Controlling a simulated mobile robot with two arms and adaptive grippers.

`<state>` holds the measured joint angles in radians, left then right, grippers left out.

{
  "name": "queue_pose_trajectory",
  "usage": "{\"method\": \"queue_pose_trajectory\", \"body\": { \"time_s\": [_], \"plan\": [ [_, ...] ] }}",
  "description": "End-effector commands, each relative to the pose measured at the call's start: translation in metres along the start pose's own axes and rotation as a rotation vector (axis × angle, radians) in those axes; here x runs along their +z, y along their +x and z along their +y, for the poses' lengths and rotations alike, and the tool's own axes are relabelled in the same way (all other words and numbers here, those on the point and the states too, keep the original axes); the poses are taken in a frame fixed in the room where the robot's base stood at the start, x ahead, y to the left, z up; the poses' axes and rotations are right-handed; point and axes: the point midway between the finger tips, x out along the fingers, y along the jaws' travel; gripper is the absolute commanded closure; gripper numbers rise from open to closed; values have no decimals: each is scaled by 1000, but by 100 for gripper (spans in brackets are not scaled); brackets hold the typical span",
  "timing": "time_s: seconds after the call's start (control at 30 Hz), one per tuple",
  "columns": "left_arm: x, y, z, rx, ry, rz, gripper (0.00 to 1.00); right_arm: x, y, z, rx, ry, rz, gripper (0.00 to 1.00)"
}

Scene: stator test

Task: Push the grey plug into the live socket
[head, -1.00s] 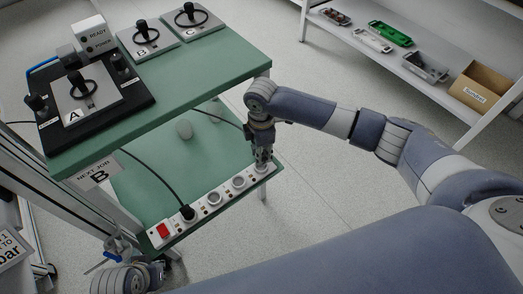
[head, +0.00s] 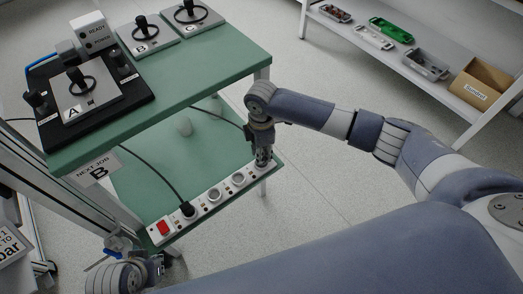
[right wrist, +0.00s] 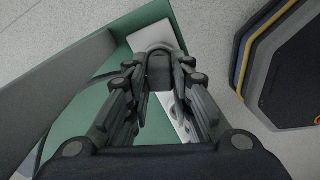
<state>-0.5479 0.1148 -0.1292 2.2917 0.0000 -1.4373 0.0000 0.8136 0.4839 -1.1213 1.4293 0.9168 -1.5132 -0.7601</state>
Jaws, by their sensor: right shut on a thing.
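The white socket strip (head: 226,188) lies along the front edge of the green lower shelf. It has a red switch (head: 163,229) at its left end, a black plug (head: 188,210) with a cable, and open round sockets (head: 238,178). My right gripper (head: 262,161) points down over the strip's right end. In the right wrist view its fingers are shut on the dark grey plug (right wrist: 160,68), above the white strip (right wrist: 153,32). The fingers hide the plug's pins and the socket below, so seating cannot be told. My left gripper (head: 157,267) is at the lower left, its fingers unclear.
The green upper shelf (head: 215,75) carries units A, B and C and a READY/POWER box (head: 95,34). A rack with trays and a cardboard box (head: 474,88) stands at the right. Floor between is clear.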

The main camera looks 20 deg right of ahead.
Motion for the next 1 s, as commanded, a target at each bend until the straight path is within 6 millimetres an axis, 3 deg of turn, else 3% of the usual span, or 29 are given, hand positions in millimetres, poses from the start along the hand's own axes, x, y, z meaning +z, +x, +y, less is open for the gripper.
{"method": "queue_pose_trajectory", "body": {
  "time_s": [0.93, 0.97, 1.0],
  "plan": [
    [4, 0, -1, -1, -1, -10, 100, 0, 11, 0, 0, 1, 1, 100],
    [4, 0, -1, -1, -1, -10, 100, 0, 11, 0, 0, 1, 1, 74],
    [4, 0, -1, -1, -1, -10, 100, 0, 11, 0, 0, 1, 1, 65]
  ]
}}
